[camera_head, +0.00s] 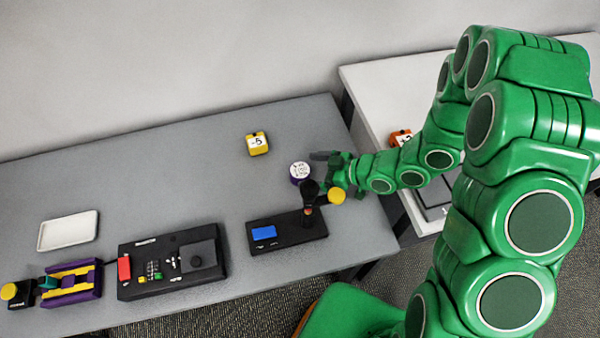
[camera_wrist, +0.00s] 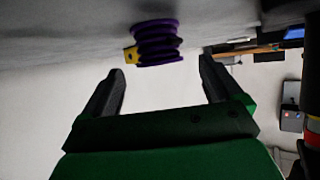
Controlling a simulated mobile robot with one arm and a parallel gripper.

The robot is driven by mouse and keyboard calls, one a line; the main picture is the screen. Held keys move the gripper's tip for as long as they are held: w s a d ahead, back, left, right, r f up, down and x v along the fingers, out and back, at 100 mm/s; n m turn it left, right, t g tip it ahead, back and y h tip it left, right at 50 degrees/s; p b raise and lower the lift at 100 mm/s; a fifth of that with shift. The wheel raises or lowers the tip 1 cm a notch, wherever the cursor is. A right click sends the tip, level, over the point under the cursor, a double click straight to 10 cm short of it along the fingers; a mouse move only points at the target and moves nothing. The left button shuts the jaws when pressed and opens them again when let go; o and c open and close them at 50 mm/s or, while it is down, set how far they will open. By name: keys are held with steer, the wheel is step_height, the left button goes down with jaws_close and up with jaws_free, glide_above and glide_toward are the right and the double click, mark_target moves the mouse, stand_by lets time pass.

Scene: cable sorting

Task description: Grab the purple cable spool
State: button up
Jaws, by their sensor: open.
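The purple cable spool (camera_head: 299,172) stands on the grey table, with a white label on its top. My gripper (camera_head: 318,172) is just to the right of it in the head view. In the wrist view the spool (camera_wrist: 158,42) shows its purple ridges at the top centre, beyond the fingertips and between their lines. My gripper (camera_wrist: 162,67) is open there, with nothing between its fingers. No contact with the spool shows.
A yellow spool (camera_head: 257,144) labelled -5 stands behind. A black device with a blue screen (camera_head: 264,232) and an upright dark part is in front of my gripper. A black control box (camera_head: 140,289) and white tray (camera_head: 68,231) are left. An orange labelled item (camera_head: 400,137) is on the white table.

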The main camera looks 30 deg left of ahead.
mark_target(307, 172)
steer(key=shift+x, duration=1.05)
steer(key=c, duration=1.2)
steer(key=shift+r, duration=0.15)
steer(key=shift+r, duration=4.85)
